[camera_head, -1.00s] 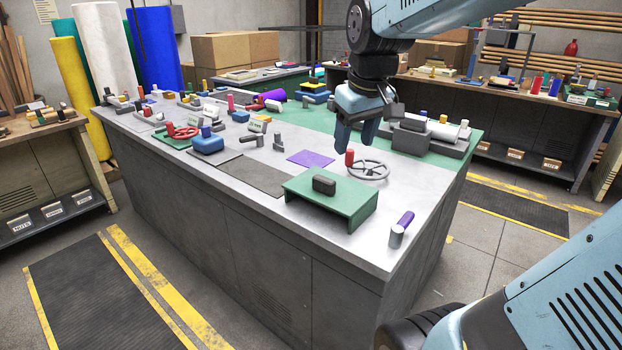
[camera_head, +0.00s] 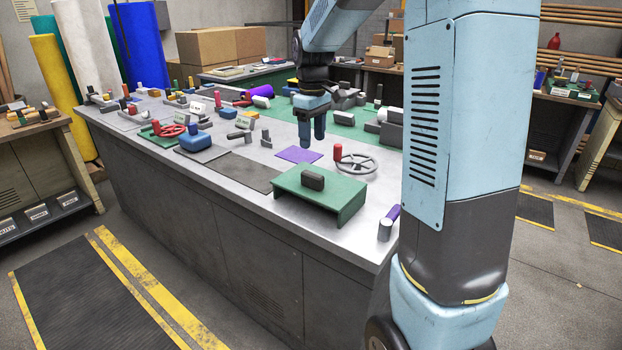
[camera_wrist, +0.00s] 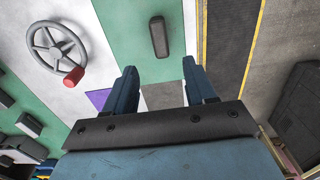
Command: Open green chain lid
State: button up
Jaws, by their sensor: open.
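The green lid (camera_head: 328,202) is a low, flat cover with a dark grey block handle (camera_head: 312,180) on top, near the front corner of the workbench. It looks closed; what lies under it is hidden. My gripper (camera_head: 312,138) points down, open and empty, above the bench behind the lid, near the purple sheet. In the wrist view the green lid (camera_wrist: 127,40) and its dark handle (camera_wrist: 158,38) lie beyond my open fingertips (camera_wrist: 160,78), roughly in line with the gap between them. Nothing touches the handle.
A grey handwheel with a red knob (camera_head: 357,163) stands right of the lid. A purple sheet (camera_head: 299,155) and a dark mat (camera_head: 237,172) lie flat to the left. Several fittings crowd the back.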

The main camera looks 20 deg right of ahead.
aim_at(311, 174)
notch_tip(311, 174, down, 13)
jog(key=shift+f, duration=0.1)
dwell(0.4)
grip_shut()
jog(key=shift+a, duration=0.25)
dwell(0.5)
